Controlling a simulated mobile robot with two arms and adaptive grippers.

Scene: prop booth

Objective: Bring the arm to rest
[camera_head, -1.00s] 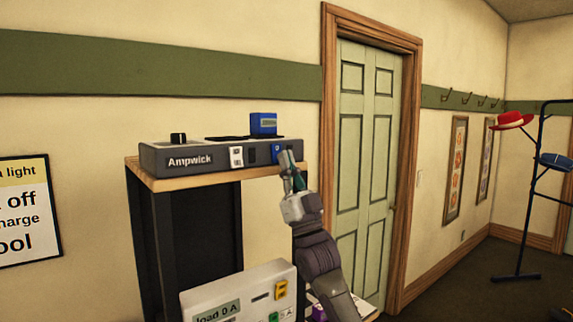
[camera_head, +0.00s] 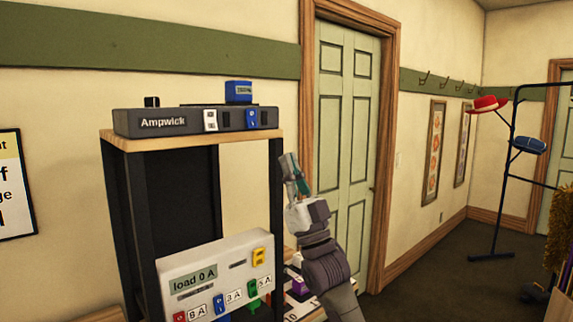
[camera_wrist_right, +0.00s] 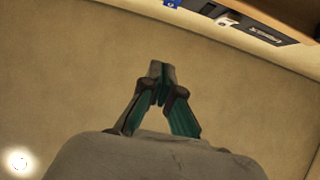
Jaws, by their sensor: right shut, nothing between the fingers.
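My left gripper is not in the head view.
A load panel (camera_head: 215,265) with coloured plugs stands on the lower level, left of my forearm. A blue block (camera_head: 238,91) sits on the Ampwick unit. A coat stand (camera_head: 506,180) with hats is at the far right. Open floor lies between.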

